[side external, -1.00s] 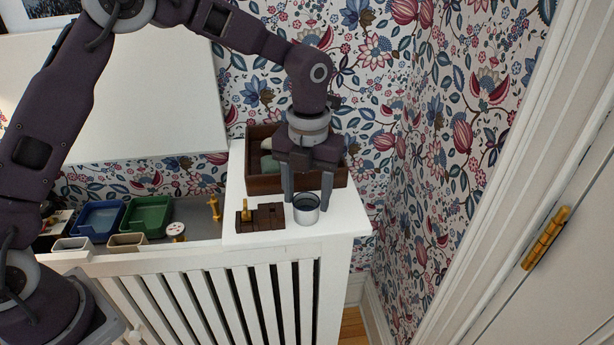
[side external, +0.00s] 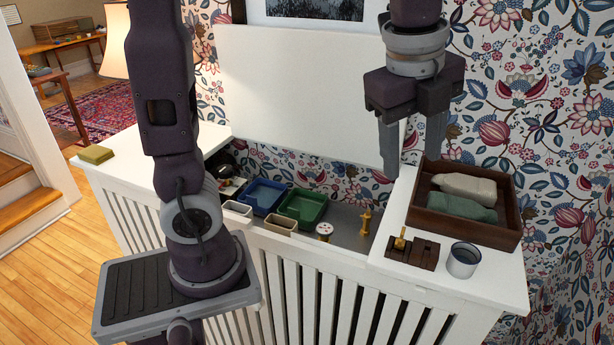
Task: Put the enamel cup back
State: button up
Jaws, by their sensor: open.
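The enamel cup (side external: 462,267), pale grey-blue with a dark rim, stands upright on the white top (side external: 398,212) at the right end of the cabinet. It is close beside a dark brown wooden block (side external: 424,253) with a small brass piece on it. My gripper (side external: 412,163) is open and empty, fingers pointing down. It hangs well above the white top, up and left of the cup in the picture, and is apart from it. The cup is fully in view.
A brown wooden box (side external: 470,234) with pale and green cloth-like items stands behind the cup. A blue tray (side external: 262,196), a green tray (side external: 303,207), small bins and a brass peg (side external: 365,222) sit in the recess to the left. The cup is near the front edge.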

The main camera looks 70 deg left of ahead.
jog(key=s+a+f+n+t, duration=0.1)
jog(key=s+a+n, duration=0.1)
jog(key=s+n, duration=0.5)
jog(key=s+a+f+n+t, duration=0.2)
jog(key=s+n, duration=0.6)
jog(key=n, duration=0.2)
jog(key=shift+s+f+n+h, duration=0.2)
jog(key=shift+n+h, duration=0.1)
jog(key=shift+n, duration=0.1)
